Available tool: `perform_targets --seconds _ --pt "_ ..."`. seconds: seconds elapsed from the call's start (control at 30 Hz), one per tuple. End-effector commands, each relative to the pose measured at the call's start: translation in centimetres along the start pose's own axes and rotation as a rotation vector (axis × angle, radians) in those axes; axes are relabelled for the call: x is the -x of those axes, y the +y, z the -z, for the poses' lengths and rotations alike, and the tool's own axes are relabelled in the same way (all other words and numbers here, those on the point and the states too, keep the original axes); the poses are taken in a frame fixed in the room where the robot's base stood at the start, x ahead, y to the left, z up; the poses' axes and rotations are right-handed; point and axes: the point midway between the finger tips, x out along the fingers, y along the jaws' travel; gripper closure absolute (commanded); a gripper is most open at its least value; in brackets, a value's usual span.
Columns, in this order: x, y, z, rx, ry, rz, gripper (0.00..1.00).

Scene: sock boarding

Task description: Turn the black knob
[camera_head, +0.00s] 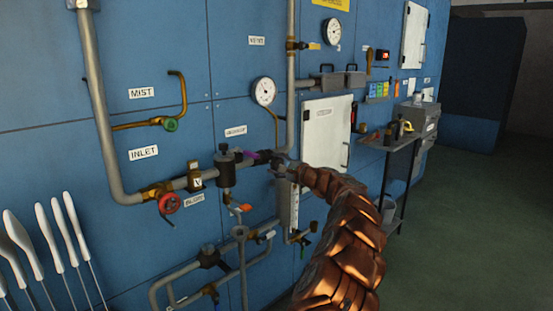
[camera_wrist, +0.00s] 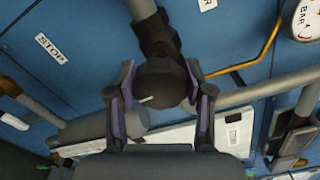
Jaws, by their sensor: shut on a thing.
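The black knob (camera_wrist: 160,82) is in the middle of the wrist view, with a short white line on its face slanting towards the lower left. My gripper (camera_wrist: 161,92) has its two purple-padded fingers on either side of the knob and is shut on it. In the head view, my gripper (camera_head: 262,156) is at the pipework beside the black-capped regulator (camera_head: 226,170). The gripper and my arm hide the knob there, so I cannot make it out clearly.
A pressure gauge (camera_head: 264,91) hangs above my gripper. A white panel (camera_head: 327,130) is behind my arm. Several white foot-shaped boards (camera_head: 62,230) stand at the left. Green floor is free at the right.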

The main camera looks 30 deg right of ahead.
Motion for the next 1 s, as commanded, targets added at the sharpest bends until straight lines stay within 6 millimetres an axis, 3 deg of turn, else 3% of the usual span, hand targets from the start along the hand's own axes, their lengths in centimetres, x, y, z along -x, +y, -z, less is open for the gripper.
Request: perform_targets --seconds 0.5,1.0 --pt "0.12 -0.51 0.12 -0.373 0.003 0.003 0.83" --pt "0.11 -0.33 0.24 -0.464 0.004 0.004 0.83"
